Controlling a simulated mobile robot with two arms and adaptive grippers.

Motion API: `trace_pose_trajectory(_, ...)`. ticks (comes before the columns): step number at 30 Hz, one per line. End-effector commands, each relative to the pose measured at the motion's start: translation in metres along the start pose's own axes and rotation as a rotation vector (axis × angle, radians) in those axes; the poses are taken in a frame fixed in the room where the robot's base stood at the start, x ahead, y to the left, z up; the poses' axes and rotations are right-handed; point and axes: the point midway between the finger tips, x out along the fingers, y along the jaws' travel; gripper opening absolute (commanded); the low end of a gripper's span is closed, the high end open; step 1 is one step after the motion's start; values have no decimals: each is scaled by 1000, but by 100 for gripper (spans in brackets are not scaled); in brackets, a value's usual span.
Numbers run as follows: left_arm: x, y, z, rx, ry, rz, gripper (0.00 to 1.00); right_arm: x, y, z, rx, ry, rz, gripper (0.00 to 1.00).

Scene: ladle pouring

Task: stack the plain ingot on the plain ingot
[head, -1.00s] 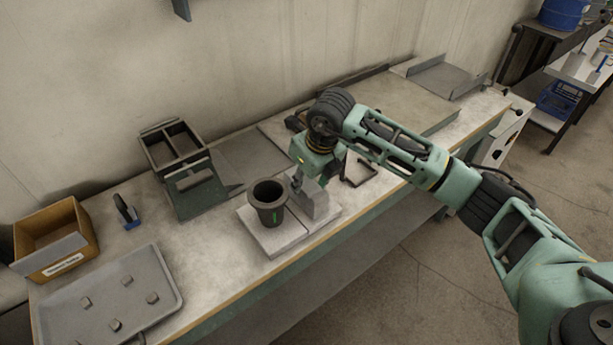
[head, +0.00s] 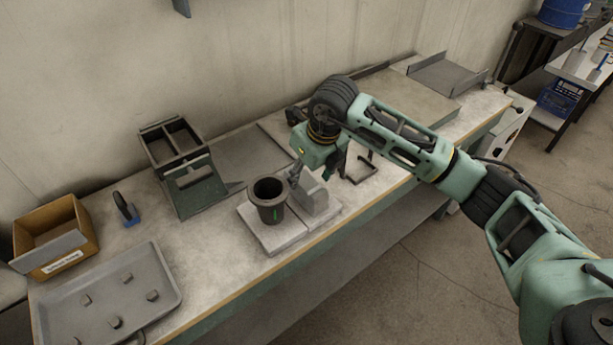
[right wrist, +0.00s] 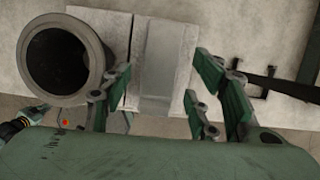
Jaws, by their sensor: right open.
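A grey block (head: 315,203), which looks like an ingot, stands on the pale slabs (head: 275,240) on the bench, just right of a dark round cup (head: 268,203). In the right wrist view the block (right wrist: 162,60) lies between my fingers. I cannot tell whether it is one ingot or two stacked. My right gripper (head: 312,180) is open over the block, and in the right wrist view its green-padded fingers (right wrist: 163,92) are spread with gaps on both sides. Several small dark pieces (head: 124,277) lie in the grey tray at the left. My left gripper is out of view.
The cup (right wrist: 62,62) stands close beside my left-hand fingers in the right wrist view. The grey tray (head: 170,280), cardboard box (head: 85,228), blue-based brush (head: 127,210) and dark two-bay holder (head: 190,170) stand left. A dark bracket (head: 360,172) lies right of the gripper.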

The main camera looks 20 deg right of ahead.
Motion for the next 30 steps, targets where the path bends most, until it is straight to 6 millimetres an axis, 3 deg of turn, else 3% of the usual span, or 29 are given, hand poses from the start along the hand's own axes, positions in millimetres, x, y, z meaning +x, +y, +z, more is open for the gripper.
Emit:
trace_pose_trajectory(9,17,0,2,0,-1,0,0,-68,-1,0,0,-5,-3,54)
trace_pose_trajectory(15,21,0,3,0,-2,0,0,-95,-1,0,1,-2,-2,54)
trace_pose_trajectory(30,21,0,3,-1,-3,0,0,-102,0,-1,1,1,0,54)
